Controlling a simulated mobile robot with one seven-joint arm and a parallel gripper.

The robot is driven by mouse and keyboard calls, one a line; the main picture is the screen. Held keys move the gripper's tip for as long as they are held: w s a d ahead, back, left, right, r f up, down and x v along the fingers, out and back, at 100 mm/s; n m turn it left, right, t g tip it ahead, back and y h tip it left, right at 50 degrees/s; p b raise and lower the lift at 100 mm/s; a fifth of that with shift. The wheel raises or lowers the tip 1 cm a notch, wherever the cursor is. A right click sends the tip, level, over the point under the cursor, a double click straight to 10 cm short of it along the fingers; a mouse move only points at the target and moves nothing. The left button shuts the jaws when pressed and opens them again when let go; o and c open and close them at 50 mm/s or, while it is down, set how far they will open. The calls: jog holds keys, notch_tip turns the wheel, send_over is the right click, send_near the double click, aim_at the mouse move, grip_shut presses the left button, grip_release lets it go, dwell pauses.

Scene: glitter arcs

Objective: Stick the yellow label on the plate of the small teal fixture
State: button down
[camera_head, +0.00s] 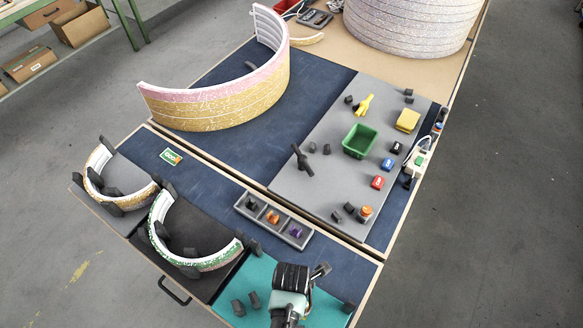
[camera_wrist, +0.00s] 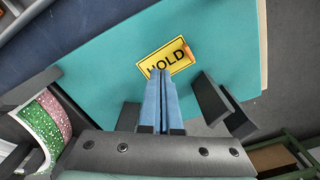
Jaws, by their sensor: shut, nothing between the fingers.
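The yellow label (camera_wrist: 166,50) with a dark border and the black word HOLD lies on the teal plate (camera_wrist: 110,60) in the wrist view. It looks flat and sits tilted in the picture, with a small orange mark at its right edge. My gripper (camera_wrist: 161,74) has its two blue fingers shut together, with nothing between them. The fingertips overlap the label's lower edge in the picture; I cannot tell whether they touch it. In the head view the teal plate (camera_head: 254,272) is at the table's front right, and my arm hides the label.
Dark blocks (camera_wrist: 225,105) stand on the plate right of my fingers. A green-and-pink glitter arc (camera_wrist: 45,125) is at the left. In the head view, a grey three-part tray (camera_head: 290,233) lies behind the plate, and a grey board (camera_head: 300,200) with a green bin (camera_head: 360,141) is farther back.

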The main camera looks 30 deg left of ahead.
jog(key=shift+r+p, duration=2.1)
jog(key=shift+r, duration=0.3)
jog(key=shift+f, duration=0.1)
